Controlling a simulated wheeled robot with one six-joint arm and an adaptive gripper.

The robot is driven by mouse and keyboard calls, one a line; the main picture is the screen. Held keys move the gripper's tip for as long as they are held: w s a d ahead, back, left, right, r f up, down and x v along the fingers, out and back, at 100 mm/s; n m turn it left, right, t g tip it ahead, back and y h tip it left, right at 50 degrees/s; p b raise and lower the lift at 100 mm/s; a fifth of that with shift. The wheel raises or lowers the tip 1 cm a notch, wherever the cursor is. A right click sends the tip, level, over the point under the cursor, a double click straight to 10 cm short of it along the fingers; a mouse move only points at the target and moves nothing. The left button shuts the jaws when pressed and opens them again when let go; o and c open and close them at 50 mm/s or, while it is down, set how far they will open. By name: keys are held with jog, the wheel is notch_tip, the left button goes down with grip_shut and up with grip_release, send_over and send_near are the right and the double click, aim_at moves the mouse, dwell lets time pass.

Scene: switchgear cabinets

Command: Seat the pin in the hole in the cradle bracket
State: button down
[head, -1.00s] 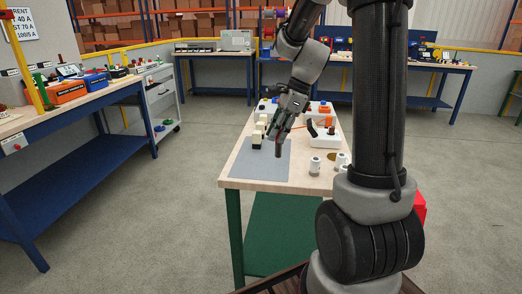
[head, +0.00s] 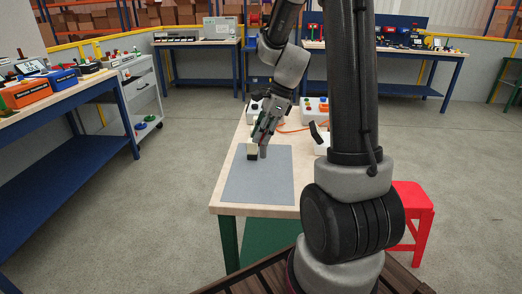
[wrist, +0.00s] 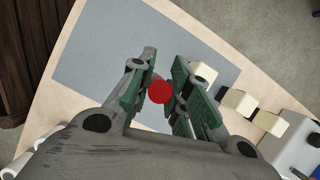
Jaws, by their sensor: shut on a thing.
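The pin shows its round red end (wrist: 160,92) between the green-padded fingers in the wrist view. My gripper (wrist: 158,88) is shut on it. In the head view my gripper (head: 264,139) points down over the far part of the grey mat, with a short dark piece below the fingers. Cream blocks with dark parts, which may be the cradle bracket (wrist: 238,102), stand in a row to the right of the fingers in the wrist view. I cannot make out the hole.
The grey mat (head: 258,182) lies bare on the near part of the wooden table (head: 225,205). White control boxes (head: 315,107) and an orange cable stand behind the gripper. A red stool (head: 411,212) is right of the table. My arm hides the table's right side.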

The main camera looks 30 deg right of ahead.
aim_at(262, 146)
jog(key=shift+f, duration=2.3)
jog(key=c, duration=1.3)
grip_release()
jog(key=shift+f, duration=0.1)
jog(key=shift+c, duration=0.2)
